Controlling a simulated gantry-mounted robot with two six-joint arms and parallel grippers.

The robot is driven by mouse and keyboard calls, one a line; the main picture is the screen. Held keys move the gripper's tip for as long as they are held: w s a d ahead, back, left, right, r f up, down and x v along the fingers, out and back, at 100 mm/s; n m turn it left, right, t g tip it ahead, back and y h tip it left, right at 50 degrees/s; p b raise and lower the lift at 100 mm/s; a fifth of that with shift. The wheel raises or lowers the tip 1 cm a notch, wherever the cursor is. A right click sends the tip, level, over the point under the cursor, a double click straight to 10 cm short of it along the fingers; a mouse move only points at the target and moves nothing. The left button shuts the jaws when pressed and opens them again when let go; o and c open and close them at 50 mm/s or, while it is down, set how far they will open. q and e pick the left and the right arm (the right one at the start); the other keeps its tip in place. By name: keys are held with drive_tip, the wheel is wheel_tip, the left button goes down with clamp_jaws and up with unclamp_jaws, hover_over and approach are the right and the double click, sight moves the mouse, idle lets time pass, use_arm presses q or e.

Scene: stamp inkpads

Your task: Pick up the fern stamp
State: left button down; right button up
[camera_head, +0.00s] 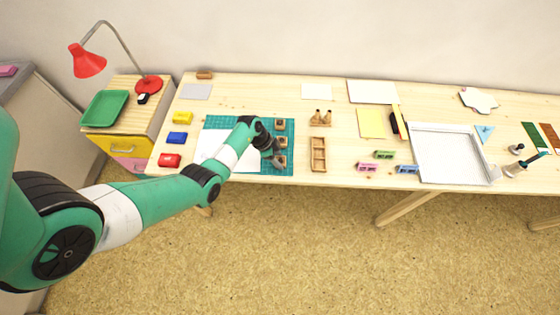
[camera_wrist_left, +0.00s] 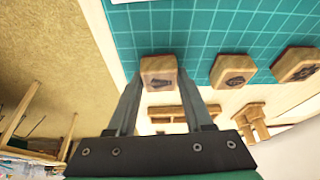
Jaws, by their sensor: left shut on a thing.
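Three wooden stamps stand in a column on the green cutting mat (camera_head: 288,171) in the head view. My left gripper (camera_head: 275,160) is at the nearest one, partly covering it. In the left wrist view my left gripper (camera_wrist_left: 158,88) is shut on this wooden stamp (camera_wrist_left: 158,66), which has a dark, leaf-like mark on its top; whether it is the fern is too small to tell. The middle stamp (camera_wrist_left: 233,70) and the far stamp (camera_wrist_left: 297,66) stand apart from the fingers. My right gripper is not in view.
A white sheet (camera_head: 211,142) lies on the mat's left. Red (camera_head: 169,160), blue (camera_head: 177,138) and yellow (camera_head: 181,117) inkpads lie left of it. An empty wooden rack (camera_head: 318,154) is right of the mat. A pale tray (camera_head: 445,152) lies farther right.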

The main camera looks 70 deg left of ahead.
use_arm(q)
drive_tip(key=shift+r, duration=0.1)
drive_tip(key=r+p, duration=0.2)
drive_tip(key=r, duration=0.1)
drive_tip(key=r+p, duration=0.1)
drive_tip(key=shift+s+d+r+p, duration=0.15)
drive_tip(key=shift+s+r+p, duration=0.15)
drive_tip(key=shift+r, duration=0.05)
drive_tip(key=s+d+r+p, duration=0.7)
drive_tip(key=s+r+p, duration=0.1)
drive_tip(key=s, duration=0.3)
drive_tip(key=shift+s, duration=0.25)
